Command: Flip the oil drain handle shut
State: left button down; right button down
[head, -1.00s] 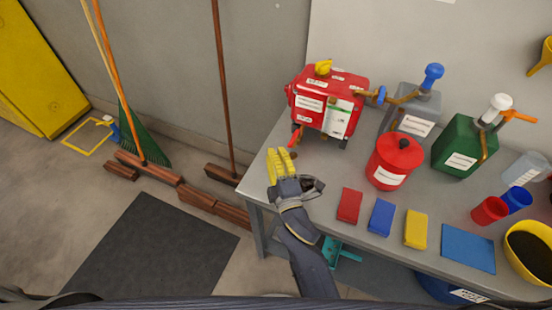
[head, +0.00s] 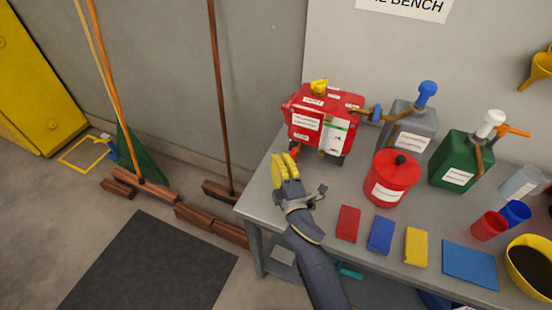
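The red pump unit (head: 318,118) stands at the back left of the grey bench, with a yellow cap on top and white labels. A small orange-red oil drain handle (head: 297,151) shows low at its front left; my fingertips partly hide it, and its exact angle is hard to tell. My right gripper (head: 285,160) has yellow fingers. It points at the handle from the front, its tips very close; I cannot tell whether they touch. The fingers look close together, but their gap is unclear. My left gripper is not in view.
A red lidded can (head: 391,178) stands right of the pump. A grey can (head: 408,125) and a green can (head: 462,160) stand behind and beyond it. Red (head: 348,223), blue (head: 380,235) and yellow (head: 416,246) blocks lie near the front edge. Brooms lean on the wall at left.

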jog(key=shift+s+d+n+g+y, duration=0.25)
jog(key=shift+n+y, duration=0.2)
jog(key=shift+y, duration=0.25)
jog(key=shift+s+d+n+g+y, duration=0.1)
jog(key=shift+d+n+g+y, duration=0.15)
jog(key=shift+n+y, duration=0.35)
jog(key=shift+s+d+n+g+y, duration=0.2)
jog(key=shift+d+n+g+y, duration=0.3)
jog(key=shift+y, duration=0.5)
jog(key=shift+s+d, duration=0.35)
jog(key=shift+d, duration=0.5)
